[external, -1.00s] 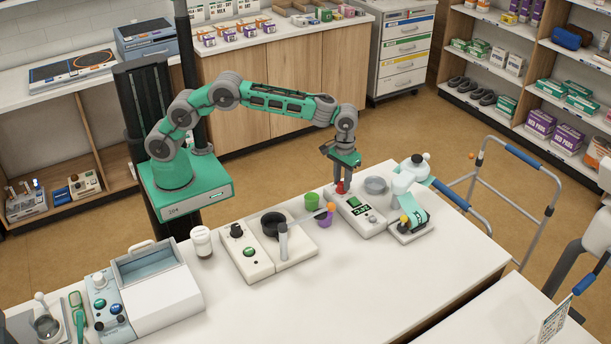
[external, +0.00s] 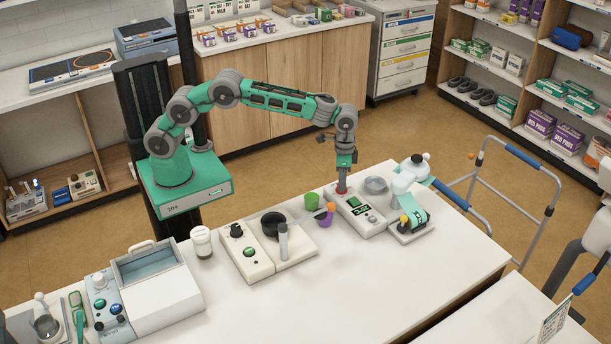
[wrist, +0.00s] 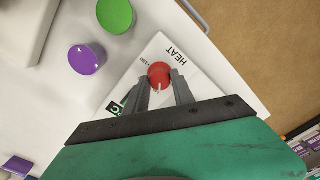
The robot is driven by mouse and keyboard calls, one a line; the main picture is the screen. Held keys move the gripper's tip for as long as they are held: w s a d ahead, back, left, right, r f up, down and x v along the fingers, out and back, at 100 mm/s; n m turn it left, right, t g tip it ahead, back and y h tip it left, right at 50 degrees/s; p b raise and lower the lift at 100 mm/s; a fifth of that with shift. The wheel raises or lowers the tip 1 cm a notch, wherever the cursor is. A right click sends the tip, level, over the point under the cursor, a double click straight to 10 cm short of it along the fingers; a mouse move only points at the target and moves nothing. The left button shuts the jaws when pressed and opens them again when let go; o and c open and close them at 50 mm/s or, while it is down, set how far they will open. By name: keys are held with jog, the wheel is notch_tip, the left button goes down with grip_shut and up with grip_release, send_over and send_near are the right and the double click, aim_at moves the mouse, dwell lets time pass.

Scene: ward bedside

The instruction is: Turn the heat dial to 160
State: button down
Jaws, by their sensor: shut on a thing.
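The heat dial is a red knob (wrist: 159,74) with a pale pointer mark, on a white panel (wrist: 190,60) marked HEAT in the wrist view. My gripper (wrist: 163,82) is shut on the red dial, one finger on each side. In the external view my gripper (external: 342,186) points down onto the far-left end of the white heat unit (external: 365,222), hiding most of the dial. The unit has a green display (external: 359,209), too small to read surely. Only part of the scale shows in the wrist view.
A white two-part device with a black pan (external: 272,223) is further left.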

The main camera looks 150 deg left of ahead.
jog(key=m, duration=0.7)
jog(key=shift+r, duration=0.1)
jog(key=m, duration=0.6)
jog(key=shift+m, duration=0.4)
jog(key=c, duration=1.1)
grip_release()
jog(key=shift+o, duration=0.2)
notch_tip(320, 180, up, 8)
jog(key=shift+f+b, duration=0.15)
jog(key=shift+b, duration=0.2)
